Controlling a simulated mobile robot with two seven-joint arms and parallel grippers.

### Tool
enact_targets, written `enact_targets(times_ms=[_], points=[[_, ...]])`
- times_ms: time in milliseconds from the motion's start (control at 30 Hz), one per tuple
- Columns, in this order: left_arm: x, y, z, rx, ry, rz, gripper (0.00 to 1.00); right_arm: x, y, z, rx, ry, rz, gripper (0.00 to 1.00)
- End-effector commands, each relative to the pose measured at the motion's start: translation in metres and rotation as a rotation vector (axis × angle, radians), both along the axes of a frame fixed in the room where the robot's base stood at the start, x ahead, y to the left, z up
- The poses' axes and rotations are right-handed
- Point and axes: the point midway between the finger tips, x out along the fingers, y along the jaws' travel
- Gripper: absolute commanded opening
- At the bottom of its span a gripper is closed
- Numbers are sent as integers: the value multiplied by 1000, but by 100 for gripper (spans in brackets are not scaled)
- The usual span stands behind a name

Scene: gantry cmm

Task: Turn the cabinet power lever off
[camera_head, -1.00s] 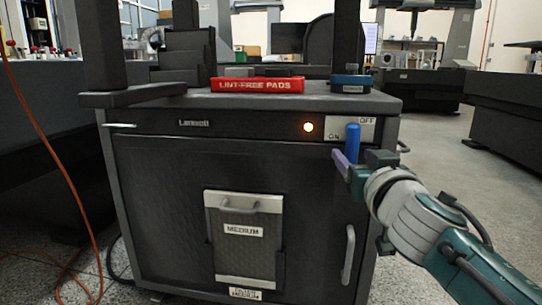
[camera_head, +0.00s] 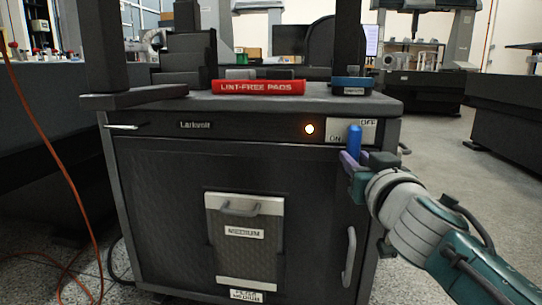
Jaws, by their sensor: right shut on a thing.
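The blue power lever (camera_head: 354,140) stands upright on the ON/OFF plate (camera_head: 369,129) at the upper right of the dark cabinet (camera_head: 160,190). The plate reads ON at its left and OFF at its upper right. A round indicator lamp (camera_head: 309,129) left of the plate glows. My right gripper (camera_head: 357,159) is at the lever's lower part, its purple-tipped finger on the left and the dark finger on the right, shut on the lever. The lever's base is hidden behind the fingers. My left gripper is not in view.
A red lint-free pads box (camera_head: 258,87) and a blue container (camera_head: 352,85) sit on the cabinet top. A vertical door handle (camera_head: 349,257) is below the gripper. An orange cable (camera_head: 70,190) hangs at the left. Open floor lies to the right.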

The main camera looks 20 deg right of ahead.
Motion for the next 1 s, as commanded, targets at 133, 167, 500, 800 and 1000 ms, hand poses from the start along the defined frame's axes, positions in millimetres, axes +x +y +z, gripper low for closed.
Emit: enact_targets(times_ms=[133,167,500,800,1000], points=[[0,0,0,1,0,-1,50,0,0,0,0,0,0,0],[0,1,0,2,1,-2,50,0,0,0,0,0,0,0],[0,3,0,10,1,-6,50,0,0,0,0,0,0,0],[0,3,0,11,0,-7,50,0,0,0,-1,1,0,0],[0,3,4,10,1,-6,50,-1,-1,1,-30,19,0,0]])
